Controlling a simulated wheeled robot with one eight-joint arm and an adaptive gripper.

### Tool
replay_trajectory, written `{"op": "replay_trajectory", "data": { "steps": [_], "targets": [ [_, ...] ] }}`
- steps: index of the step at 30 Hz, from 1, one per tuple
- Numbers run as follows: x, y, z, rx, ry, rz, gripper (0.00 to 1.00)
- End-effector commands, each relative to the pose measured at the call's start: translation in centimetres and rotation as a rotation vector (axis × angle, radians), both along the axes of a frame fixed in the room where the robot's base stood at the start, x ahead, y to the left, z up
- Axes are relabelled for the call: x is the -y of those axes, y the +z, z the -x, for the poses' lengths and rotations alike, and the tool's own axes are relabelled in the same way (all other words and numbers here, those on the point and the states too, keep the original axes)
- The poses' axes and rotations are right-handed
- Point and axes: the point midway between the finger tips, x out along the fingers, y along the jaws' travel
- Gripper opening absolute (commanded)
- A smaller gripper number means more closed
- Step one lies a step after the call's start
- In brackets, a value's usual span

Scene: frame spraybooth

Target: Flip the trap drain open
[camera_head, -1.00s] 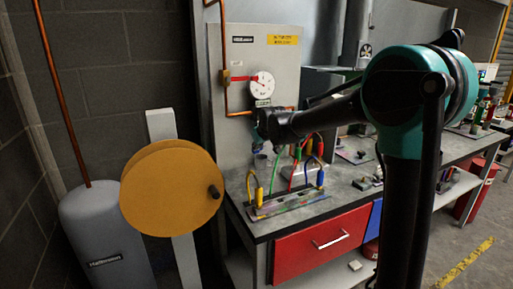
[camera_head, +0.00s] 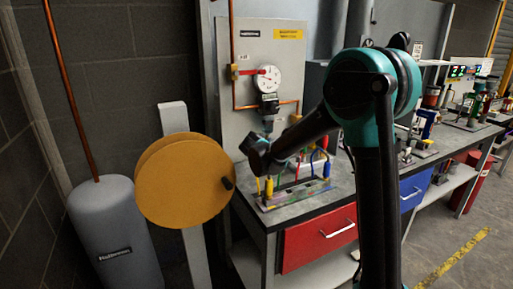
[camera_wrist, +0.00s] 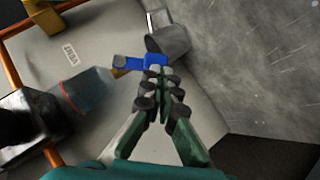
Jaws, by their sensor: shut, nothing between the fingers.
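A blue lever (camera_wrist: 128,62) shows in the wrist view, at the end of a clear trap bowl (camera_wrist: 90,92) with a red line on it. The fingertips of my gripper (camera_wrist: 158,78) are together, with nothing between them. They overlap the right end of the blue part in the picture; whether they touch it I cannot tell. In the head view the trap (camera_head: 268,106) hangs below the round gauge, on the upright panel. There my fingers are hidden behind my own wrist, and the blue lever cannot be made out.
A grey cup (camera_wrist: 170,40) is close beside the lever in the wrist view. A copper pipe (camera_head: 231,70), a red valve handle (camera_head: 248,72) and a gauge (camera_head: 266,80) are on the panel. Coloured hoses (camera_head: 300,168) stand on the bench (camera_head: 343,188). A yellow reel (camera_head: 178,185) stands left.

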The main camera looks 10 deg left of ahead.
Motion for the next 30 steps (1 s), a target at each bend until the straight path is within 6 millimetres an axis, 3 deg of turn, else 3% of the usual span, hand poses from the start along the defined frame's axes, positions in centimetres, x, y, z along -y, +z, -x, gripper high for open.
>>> {"op": "replay_trajectory", "data": {
  "steps": [12,30],
  "targets": [
    [1.2,-1.7,-0.5,-0.002,0.000,-0.003,0.00],
    [1.5,-2.2,-0.7,-0.002,0.000,-0.003,0.00]
  ]
}}
